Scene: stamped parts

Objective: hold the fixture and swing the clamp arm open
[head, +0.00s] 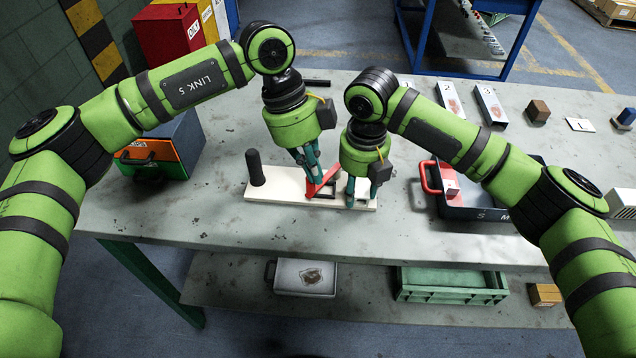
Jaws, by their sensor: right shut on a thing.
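The fixture (277,192) is a pale, flat board near the front of the grey bench, with an upright black post at its left end. The red clamp arm (328,177) stands on its right half, slanting up to the right, beside a dark bracket. My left gripper (309,182) points down at the clamp arm, its teal fingers close together against the red part; whether they grip it is unclear. My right gripper (361,198) is shut on the fixture at its right end. The fingers partly hide what lies between them.
A dark blue tray (480,213) with a red handle stands right of the fixture. A box with an orange front (160,155) stands to the left. Numbered plates (490,103) and small blocks lie at the back right. Bare bench lies left of the fixture.

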